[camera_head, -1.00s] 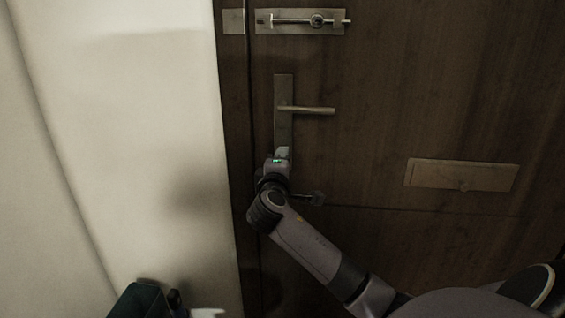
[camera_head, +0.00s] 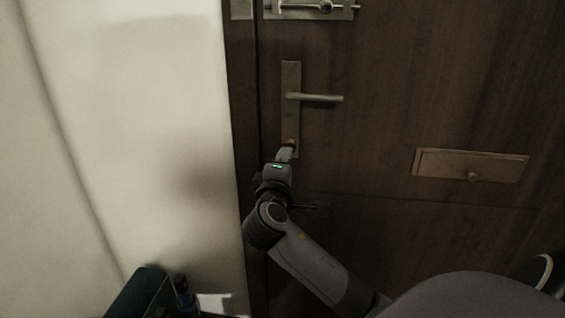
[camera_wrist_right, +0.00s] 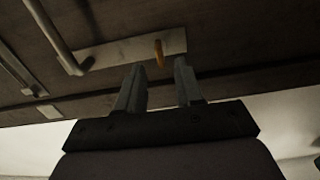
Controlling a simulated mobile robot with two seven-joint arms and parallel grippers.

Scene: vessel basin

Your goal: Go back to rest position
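The door (camera_head: 430,90) fills the right of the head view and looks shut. Its lever handle (camera_head: 320,98) sits level on an upright metal plate (camera_head: 290,78). A small brass key-like piece (camera_wrist_right: 159,53) sticks out of the plate's lower end and shows in the right wrist view. My right gripper (camera_head: 286,152) is just in front of that end of the plate. In the right wrist view the right gripper (camera_wrist_right: 157,80) has its two fingers apart with nothing between them; the brass piece is just beyond the fingertips. My left gripper is not in view.
A sliding bolt (camera_head: 318,7) is at the door's top edge in view, and a letter plate (camera_head: 470,165) is at right. A pale wall (camera_head: 150,120) stands left of the door. A dark green object (camera_head: 142,292) is at the lower left.

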